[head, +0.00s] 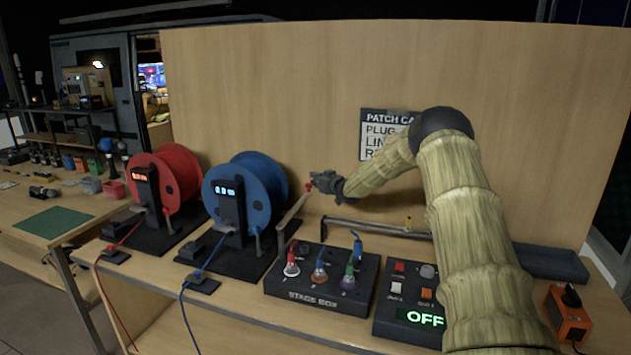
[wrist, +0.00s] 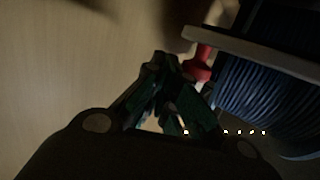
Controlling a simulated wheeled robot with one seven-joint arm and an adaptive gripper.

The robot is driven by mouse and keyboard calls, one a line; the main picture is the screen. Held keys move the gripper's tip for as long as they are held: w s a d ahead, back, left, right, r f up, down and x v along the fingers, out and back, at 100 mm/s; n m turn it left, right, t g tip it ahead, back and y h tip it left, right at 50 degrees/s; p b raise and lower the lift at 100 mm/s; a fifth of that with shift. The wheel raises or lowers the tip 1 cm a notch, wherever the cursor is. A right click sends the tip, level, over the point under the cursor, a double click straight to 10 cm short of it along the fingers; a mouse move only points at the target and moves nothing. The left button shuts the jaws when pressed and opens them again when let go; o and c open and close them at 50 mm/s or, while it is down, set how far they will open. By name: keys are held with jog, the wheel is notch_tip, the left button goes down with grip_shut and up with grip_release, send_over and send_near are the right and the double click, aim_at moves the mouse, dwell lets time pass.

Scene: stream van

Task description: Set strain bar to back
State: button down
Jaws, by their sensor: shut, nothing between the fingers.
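The strain bar seems to be the pale lever (head: 293,212) behind the stage box, rising tilted to a red knob (head: 309,186) at its upper end; I cannot tell its set position. In the wrist view the lever (wrist: 250,52) runs across the upper right, with the red knob (wrist: 201,65) under its near end. My gripper (head: 322,182) is shut and empty, just right of the knob in the head view. In the wrist view my fingertips (wrist: 163,62) are closed together just left of the knob. I cannot tell whether they touch it.
A grey rail (head: 375,228) lies behind the stage box (head: 318,292). A blue cable reel (head: 262,185) and a red one (head: 180,175) stand to the left. A switch box (head: 408,318) reads OFF. A wooden panel (head: 300,90) closes off the back.

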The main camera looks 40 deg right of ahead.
jog(key=s+d+r, duration=0.2)
jog(key=s+d, duration=0.5)
jog(key=d, duration=0.5)
jog(key=shift+d, duration=0.15)
jog(key=shift+r, duration=0.2)
